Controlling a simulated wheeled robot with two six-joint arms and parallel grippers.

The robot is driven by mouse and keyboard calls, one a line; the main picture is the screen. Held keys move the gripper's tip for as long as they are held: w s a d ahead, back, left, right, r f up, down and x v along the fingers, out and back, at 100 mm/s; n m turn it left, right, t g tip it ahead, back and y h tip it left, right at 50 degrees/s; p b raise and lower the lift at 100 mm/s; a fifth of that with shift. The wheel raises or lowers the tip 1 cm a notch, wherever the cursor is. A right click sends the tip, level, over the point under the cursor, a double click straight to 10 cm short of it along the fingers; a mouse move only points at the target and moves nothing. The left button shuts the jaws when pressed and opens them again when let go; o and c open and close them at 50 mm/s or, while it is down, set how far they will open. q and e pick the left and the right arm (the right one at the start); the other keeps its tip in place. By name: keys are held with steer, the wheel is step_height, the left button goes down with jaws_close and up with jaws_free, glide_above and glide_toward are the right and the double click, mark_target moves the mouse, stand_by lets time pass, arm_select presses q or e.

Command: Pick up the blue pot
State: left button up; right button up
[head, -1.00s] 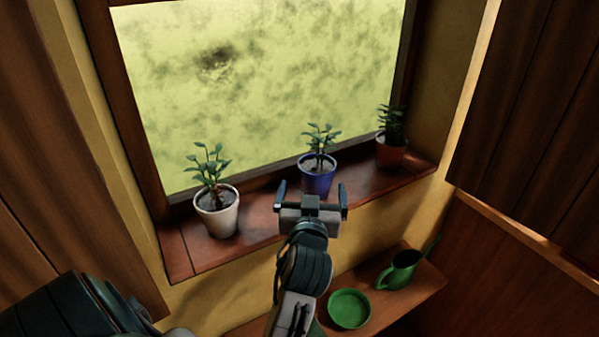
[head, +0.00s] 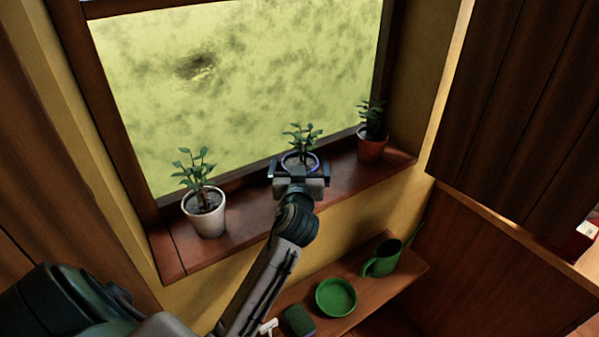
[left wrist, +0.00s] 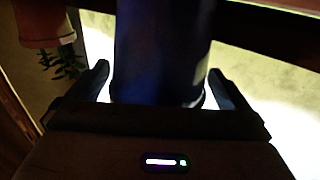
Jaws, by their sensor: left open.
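The blue pot (head: 300,160) with a small green plant stands upright on the wooden windowsill, between a white pot and a terracotta pot. My left gripper (head: 299,171) is open at the pot, with one finger on each side. In the head view the gripper hides most of the pot, leaving its rim and plant showing. In the left wrist view the dark blue pot (left wrist: 160,50) fills the space between the open fingers (left wrist: 159,88). I cannot tell whether the fingers touch it. My right gripper is not in view.
The white pot (head: 205,212) stands left on the sill (head: 345,186), the terracotta pot (head: 371,148) right; each holds a plant. The window is behind. A lower shelf holds a green dish (head: 336,297), a green watering can (head: 382,259) and a dark green block (head: 299,320).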

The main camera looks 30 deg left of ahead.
arm_select(q)
steer(key=shift+d, duration=0.15)
steer(key=shift+c, duration=1.3)
steer(key=c, duration=1.2)
step_height(320, 180, up, 10)
steer(key=p, duration=0.7)
steer(key=shift+r+p, duration=0.15)
steer(key=shift+p, duration=0.2)
